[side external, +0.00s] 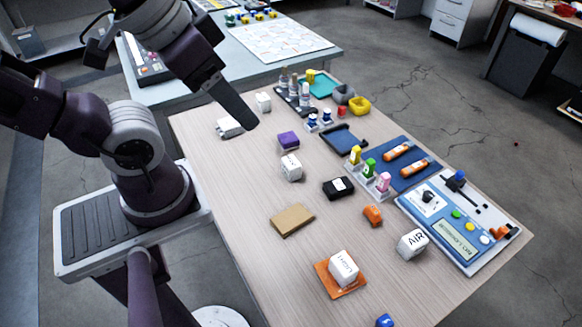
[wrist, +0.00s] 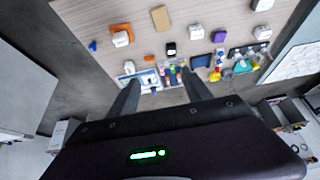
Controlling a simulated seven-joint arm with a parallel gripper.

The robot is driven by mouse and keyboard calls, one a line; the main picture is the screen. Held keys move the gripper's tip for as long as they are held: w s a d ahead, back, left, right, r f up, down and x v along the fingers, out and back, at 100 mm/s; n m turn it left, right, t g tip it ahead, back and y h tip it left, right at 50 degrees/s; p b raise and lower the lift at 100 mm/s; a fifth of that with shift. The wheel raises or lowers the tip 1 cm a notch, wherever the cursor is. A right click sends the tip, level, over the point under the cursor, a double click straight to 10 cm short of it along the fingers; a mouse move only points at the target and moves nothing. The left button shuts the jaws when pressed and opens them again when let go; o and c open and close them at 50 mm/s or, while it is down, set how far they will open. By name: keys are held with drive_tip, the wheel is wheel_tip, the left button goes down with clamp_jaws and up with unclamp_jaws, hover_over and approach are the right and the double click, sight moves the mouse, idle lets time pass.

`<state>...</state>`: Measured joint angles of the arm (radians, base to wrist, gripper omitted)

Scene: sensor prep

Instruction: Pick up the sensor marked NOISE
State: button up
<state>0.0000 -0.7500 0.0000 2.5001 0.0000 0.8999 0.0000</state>
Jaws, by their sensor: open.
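No label that I can read says NOISE. A white block (side external: 412,244) marked AIR sits at the right of the table. Another white block (side external: 344,266) with a turned label I cannot read surely sits on an orange pad (side external: 327,277). A white block (side external: 291,168) with small unreadable marks stands mid-table, and two more, one upright (side external: 263,102) and one lower (side external: 229,127), stand at the far left. My gripper (side external: 248,123) hangs above the table's far-left part. In the wrist view my gripper (wrist: 160,76) has its fingers apart with nothing held between them.
A purple block (side external: 288,140), black box (side external: 338,187), tan pad (side external: 292,220) and orange item (side external: 372,215) lie mid-table. Coloured bottles (side external: 369,168), a blue tray (side external: 344,138) and a panel (side external: 455,225) line the right side. Bare wood shows at the near left.

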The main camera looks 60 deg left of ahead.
drive_tip(key=shift+o, duration=0.4)
drive_tip(key=m+g+y, duration=0.7)
drive_tip(key=m+y, duration=0.4)
drive_tip(key=m, duration=0.3)
hover_over(287, 159)
drive_tip(key=d, duration=0.8)
wheel_tip(287, 159, down, 28)
drive_tip(key=a+f+m, duration=0.1)
drive_tip(key=f, duration=0.1)
drive_tip(key=f+m+t+y, duration=0.1)
drive_tip(key=f+m, duration=0.1)
drive_tip(key=a+f+m+y, duration=0.1)
drive_tip(key=f, duration=0.1)
drive_tip(key=shift+w+a+f+t, duration=0.15)
drive_tip(key=shift+a+f+t, duration=0.2)
drive_tip(key=shift+t, duration=0.05)
drive_tip(key=shift+a+f+m+y, duration=0.3)
drive_tip(key=shift+a+f, duration=0.2)
drive_tip(key=shift+a, duration=0.4)
drive_tip(key=x, duration=0.5)
drive_tip(key=shift+w+a+f, duration=0.1)
clamp_jaws()
